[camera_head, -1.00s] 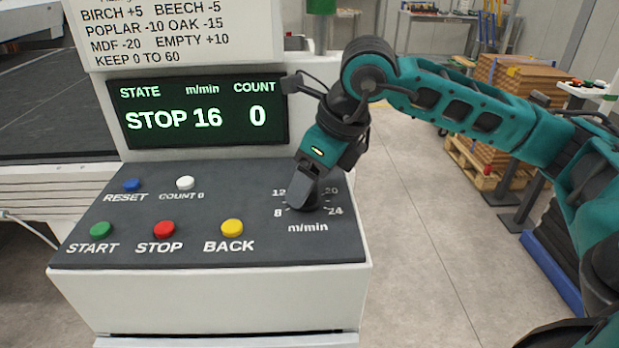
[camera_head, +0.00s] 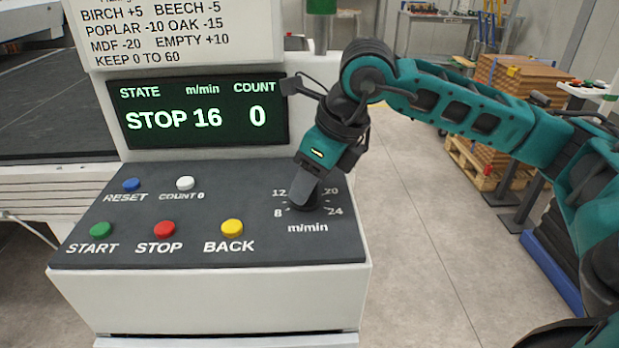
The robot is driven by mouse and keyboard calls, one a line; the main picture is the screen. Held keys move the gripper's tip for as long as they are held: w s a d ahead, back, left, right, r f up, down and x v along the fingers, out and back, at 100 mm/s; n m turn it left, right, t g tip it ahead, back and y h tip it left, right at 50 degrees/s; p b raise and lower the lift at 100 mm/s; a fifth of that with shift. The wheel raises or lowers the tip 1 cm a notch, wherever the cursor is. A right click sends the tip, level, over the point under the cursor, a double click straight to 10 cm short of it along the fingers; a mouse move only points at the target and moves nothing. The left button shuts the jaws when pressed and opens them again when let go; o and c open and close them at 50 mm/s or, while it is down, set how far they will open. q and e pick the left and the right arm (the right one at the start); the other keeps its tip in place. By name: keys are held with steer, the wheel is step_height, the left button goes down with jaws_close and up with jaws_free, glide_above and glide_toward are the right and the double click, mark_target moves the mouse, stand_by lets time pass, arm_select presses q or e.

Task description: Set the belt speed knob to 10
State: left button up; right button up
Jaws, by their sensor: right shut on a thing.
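The belt speed knob (camera_head: 305,206) is dark and sits in a m/min dial at the right of the control panel (camera_head: 200,254). Marks 8, 12, 20 and 24 show around it. My right gripper (camera_head: 303,198) points down at the knob and is shut on it, covering most of it and its pointer. The display (camera_head: 198,113) reads STOP, 16 m/min and count 0. My left gripper is out of view.
The panel also has a green START button (camera_head: 101,229), red STOP (camera_head: 164,228), yellow BACK (camera_head: 232,228), blue RESET (camera_head: 131,185) and white COUNT 0 (camera_head: 185,183). Stacked boards on a pallet (camera_head: 512,100) stand at the back right. The floor right of the panel is open.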

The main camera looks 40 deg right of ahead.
steer(key=shift+d+f+n+y+b, duration=0.1)
steer(key=shift+n+y+b, duration=0.2)
steer(key=shift+n+b, duration=0.45)
steer(key=n+g+y, duration=0.1)
steer(key=n, duration=0.3)
steer(key=shift+w+b, duration=0.15)
steer(key=shift+b, duration=0.15)
steer(key=n+g, duration=0.1)
steer(key=n, duration=0.2)
steer(key=n+g, duration=0.1)
steer(key=n, duration=0.2)
steer(key=shift+w+g+y, duration=0.15)
steer(key=shift+g+y, duration=0.25)
steer(key=n+g, duration=0.1)
steer(key=n, duration=0.2)
steer(key=shift+w+n+b, duration=0.1)
steer(key=shift+n+b, duration=0.15)
steer(key=shift+b, duration=0.1)
steer(key=shift+n+g+h, duration=0.3)
steer(key=shift+n+g, duration=0.3)
steer(key=shift+n, duration=0.8)
steer(key=o, duration=1)
